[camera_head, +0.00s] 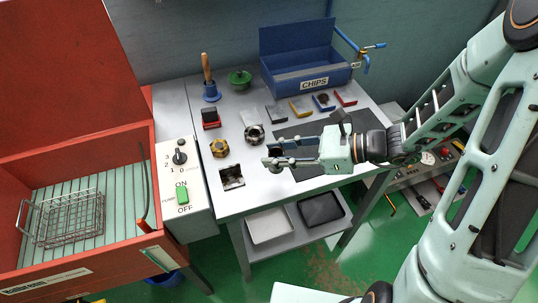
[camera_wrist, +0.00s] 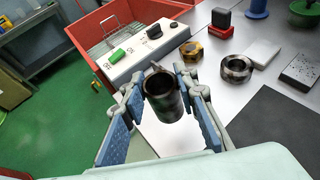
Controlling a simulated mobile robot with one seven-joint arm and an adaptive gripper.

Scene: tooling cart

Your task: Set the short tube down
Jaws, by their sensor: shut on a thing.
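The short tube (camera_wrist: 163,105) is a dark metal cylinder with an open upper end facing the wrist camera. It sits between the two blue-padded fingers of my gripper (camera_wrist: 160,92), which is shut on it. In the head view my gripper (camera_head: 277,154) is over the front part of the grey cart top (camera_head: 240,185), left of a dark mat.
The blue CHIPS bin (camera_head: 311,77) is at the back. A switch box (camera_head: 182,175) and red washer tank (camera_head: 90,265) lie left.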

